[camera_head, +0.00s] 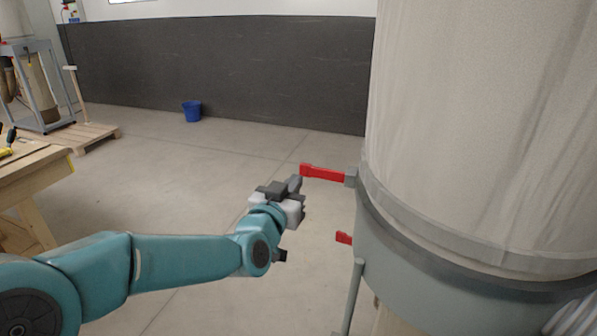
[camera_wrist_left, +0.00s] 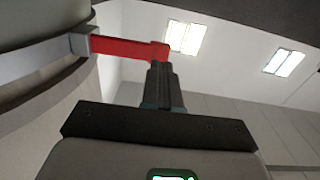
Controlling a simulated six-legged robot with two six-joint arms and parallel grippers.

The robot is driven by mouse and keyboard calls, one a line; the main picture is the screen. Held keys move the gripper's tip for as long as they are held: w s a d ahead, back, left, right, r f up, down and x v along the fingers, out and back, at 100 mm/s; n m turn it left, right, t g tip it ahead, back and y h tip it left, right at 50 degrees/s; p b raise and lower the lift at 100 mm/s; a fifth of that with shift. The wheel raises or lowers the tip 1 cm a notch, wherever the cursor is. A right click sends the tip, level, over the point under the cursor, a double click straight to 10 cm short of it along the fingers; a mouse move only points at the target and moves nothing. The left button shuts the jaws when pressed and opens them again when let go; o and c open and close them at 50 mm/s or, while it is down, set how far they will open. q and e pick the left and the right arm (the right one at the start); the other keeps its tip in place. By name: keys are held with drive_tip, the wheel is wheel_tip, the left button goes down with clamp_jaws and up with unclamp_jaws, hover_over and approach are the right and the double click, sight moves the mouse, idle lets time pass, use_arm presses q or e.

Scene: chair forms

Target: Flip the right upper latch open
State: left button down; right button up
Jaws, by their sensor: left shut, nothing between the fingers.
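A red latch (camera_head: 322,173) sticks out to the left from a grey bracket on the rim of a large grey drum. It points away from the drum, roughly level. My left gripper (camera_head: 295,183) is shut and empty, just below and left of the latch's free end. In the left wrist view the red latch (camera_wrist_left: 130,50) reaches across from the left, and its free end lies at the tips of my shut fingers (camera_wrist_left: 160,72). I cannot tell if they touch. A second red latch (camera_head: 343,238) sits lower on the drum. My right gripper is not in view.
The drum (camera_head: 410,240) carries a large pale bag (camera_head: 480,120) and fills the right side. A wooden workbench (camera_head: 35,170) stands at the left. A blue bucket (camera_head: 192,111) stands by the far wall. The floor between is clear.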

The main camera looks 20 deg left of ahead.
sight(301, 171)
use_arm(q)
drive_tip(key=w, duration=0.2)
drive_tip(key=shift+w+d+p, duration=0.15)
drive_tip(key=shift+w+p, duration=0.15)
drive_tip(key=shift+w, duration=0.05)
drive_tip(key=shift+w+f, duration=0.15)
drive_tip(key=shift+w, duration=0.05)
drive_tip(key=shift+s, duration=0.1)
drive_tip(key=w+b, duration=0.1)
drive_tip(key=b, duration=0.1)
drive_tip(key=shift+w+a+b, duration=0.2)
drive_tip(key=shift+w+b, duration=0.15)
drive_tip(key=shift+b, duration=0.05)
drive_tip(key=shift+a, duration=0.1)
